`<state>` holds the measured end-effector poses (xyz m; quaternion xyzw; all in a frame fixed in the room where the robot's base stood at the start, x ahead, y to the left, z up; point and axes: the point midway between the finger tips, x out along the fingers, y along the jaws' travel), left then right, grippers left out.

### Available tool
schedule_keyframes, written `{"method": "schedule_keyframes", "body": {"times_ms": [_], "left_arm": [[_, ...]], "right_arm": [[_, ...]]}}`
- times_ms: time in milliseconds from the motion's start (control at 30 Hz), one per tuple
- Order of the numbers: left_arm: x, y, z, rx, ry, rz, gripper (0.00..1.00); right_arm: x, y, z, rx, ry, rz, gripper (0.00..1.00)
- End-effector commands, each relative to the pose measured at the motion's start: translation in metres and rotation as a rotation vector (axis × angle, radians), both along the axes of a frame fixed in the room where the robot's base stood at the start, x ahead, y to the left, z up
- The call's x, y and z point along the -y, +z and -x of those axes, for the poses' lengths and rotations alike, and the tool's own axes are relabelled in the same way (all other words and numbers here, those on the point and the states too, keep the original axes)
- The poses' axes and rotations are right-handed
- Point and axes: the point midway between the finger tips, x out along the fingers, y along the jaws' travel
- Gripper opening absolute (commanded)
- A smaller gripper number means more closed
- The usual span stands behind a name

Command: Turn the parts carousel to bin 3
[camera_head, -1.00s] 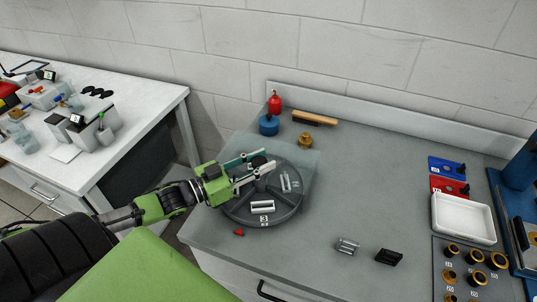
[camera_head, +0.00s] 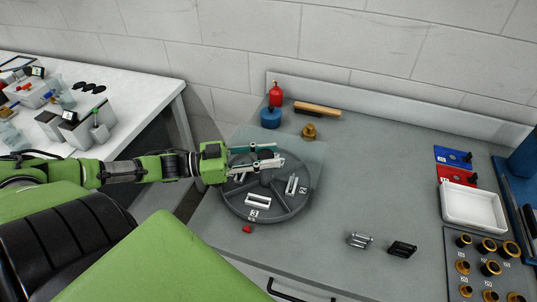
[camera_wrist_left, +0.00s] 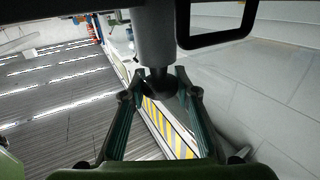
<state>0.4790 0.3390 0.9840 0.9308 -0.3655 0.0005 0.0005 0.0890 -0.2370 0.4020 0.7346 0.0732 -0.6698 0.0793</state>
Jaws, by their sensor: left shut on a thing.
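The parts carousel (camera_head: 277,208) is a round dark grey tray with dividers, on the bench in the head view. Its label 3 (camera_head: 253,213) is at the front rim, slightly right of a small red pointer (camera_head: 247,229) on the bench. Label 2 (camera_head: 303,190) is on the right rim. Light metal parts lie in these two bins. My left gripper (camera_head: 272,155) reaches over the carousel's far left part and is shut on a dark knob (camera_wrist_left: 160,82), seen between its fingers in the left wrist view. The fingers hide the far bins. My right gripper is out of view.
Behind the carousel stand a red bottle (camera_head: 276,96), a blue container (camera_head: 270,118), a brass piece (camera_head: 309,132) and a brush (camera_head: 317,109). Small parts (camera_head: 360,240) lie right of it. A white tray (camera_head: 473,207) is farther right. The bench centre is clear.

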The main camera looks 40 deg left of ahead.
Motion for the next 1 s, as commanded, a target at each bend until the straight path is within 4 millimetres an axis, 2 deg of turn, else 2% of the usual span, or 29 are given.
{"method": "schedule_keyframes", "body": {"times_ms": [233,733,767,800,833,1000], "left_arm": [[-0.0010,-0.0017,0.0010,-0.001,-0.035,-0.003,0.00],[-0.0009,-0.0013,0.0014,-0.001,-0.043,-0.003,0.00],[-0.0009,-0.0014,0.0014,-0.001,-0.043,-0.003,0.34],[-0.0009,-0.0013,0.0015,-0.001,-0.043,-0.003,0.44],[-0.0009,-0.0012,0.0014,-0.001,-0.043,-0.003,0.47],[-0.0009,-0.0008,0.0013,-0.001,-0.043,-0.002,0.47]], "right_arm": [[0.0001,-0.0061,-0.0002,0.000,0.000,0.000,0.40],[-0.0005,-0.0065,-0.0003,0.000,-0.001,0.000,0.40],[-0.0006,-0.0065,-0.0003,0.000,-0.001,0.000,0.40],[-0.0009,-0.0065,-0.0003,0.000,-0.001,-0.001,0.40],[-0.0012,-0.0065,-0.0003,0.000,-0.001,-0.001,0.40],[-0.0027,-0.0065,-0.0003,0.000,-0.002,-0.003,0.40]]}}
